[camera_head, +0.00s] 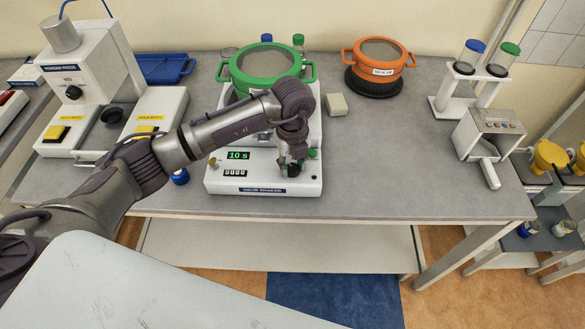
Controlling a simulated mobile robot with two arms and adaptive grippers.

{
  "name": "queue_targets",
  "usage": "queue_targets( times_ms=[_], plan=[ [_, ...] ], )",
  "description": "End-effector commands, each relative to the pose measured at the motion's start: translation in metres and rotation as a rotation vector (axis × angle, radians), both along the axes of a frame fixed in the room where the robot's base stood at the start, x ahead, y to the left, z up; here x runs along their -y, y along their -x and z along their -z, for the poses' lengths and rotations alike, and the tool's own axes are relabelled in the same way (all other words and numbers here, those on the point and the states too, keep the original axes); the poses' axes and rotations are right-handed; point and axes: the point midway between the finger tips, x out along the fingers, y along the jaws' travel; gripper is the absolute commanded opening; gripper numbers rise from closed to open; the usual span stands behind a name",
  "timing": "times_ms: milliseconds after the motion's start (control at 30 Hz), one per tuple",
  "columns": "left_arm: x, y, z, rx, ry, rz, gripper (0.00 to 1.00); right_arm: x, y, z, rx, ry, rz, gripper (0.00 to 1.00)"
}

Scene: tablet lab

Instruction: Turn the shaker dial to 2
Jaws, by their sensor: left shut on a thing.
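The sieve shaker (262,191) is a white unit on the grey bench, with a green-rimmed sieve (265,62) on top. My left gripper (292,165) points down at the right part of this panel, beside a green button (312,153). It is shut on what looks like the shaker dial, which the fingers mostly hide. The dial's setting cannot be read. My right gripper is out of view.
A powder press (95,75) stands at the left, with a blue tray (163,68) behind. An orange sieve (380,57), a small beige block (336,104), a tube rack (466,88) and a grey device (487,135) are to the right. The front right bench is clear.

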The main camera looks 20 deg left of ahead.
Motion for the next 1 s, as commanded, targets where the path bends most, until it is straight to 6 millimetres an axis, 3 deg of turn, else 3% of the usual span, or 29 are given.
queue_targets(
  times_ms=[33, 500, 1000],
  plan=[
    [-0.001, -0.002, 0.004, 0.005, 0.000, 0.043, 0.00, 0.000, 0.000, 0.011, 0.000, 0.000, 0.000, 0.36],
    [0.000, -0.001, 0.003, 0.004, -0.001, 0.467, 0.00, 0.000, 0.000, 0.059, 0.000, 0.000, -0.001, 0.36],
    [0.000, -0.001, 0.000, 0.005, -0.001, 0.696, 0.00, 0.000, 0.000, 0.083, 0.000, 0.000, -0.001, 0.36]
  ],
)
